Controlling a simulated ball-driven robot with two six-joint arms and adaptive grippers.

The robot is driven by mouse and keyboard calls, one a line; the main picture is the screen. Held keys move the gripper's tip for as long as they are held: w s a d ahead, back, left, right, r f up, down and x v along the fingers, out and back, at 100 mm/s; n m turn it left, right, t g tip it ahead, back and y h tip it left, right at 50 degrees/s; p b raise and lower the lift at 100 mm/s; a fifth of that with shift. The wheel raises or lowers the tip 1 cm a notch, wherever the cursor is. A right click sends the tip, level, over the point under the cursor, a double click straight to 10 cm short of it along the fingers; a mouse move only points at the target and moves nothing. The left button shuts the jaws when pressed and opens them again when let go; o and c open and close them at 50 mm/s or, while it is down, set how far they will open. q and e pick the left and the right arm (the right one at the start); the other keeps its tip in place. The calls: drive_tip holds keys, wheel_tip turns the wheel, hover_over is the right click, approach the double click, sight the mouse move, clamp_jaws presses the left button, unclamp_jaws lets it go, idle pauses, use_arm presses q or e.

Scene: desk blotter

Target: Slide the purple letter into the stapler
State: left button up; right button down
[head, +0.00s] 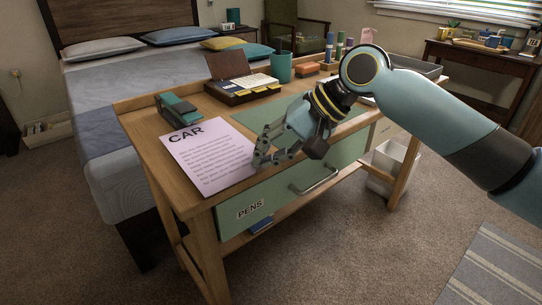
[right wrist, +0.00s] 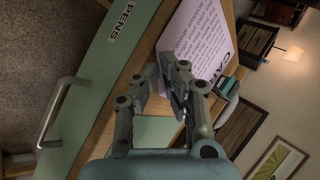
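The purple letter (head: 208,158), a pale lilac sheet headed CAR, lies flat at the left end of the desk. The teal stapler (head: 179,110) stands just beyond its top edge. My right gripper (head: 261,159) is low over the desk at the letter's right edge. Its fingers (right wrist: 163,68) are apart with a narrow gap, and nothing shows held between them. Whether a fingertip touches the paper I cannot tell. My left gripper is not in view.
The green blotter (head: 254,115) lies right of the letter, partly behind my right arm. An open wooden box (head: 241,92) and a teal cup (head: 280,68) stand at the back. The desk's front has a green drawer marked PENS (head: 250,209) with a handle.

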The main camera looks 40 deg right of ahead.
drive_tip(key=shift+w+a+f, duration=0.1)
drive_tip(key=shift+w+f, duration=0.1)
drive_tip(key=shift+w, duration=1.15)
drive_tip(key=c, duration=1.4)
unclamp_jaws()
drive_tip(key=v, duration=1.2)
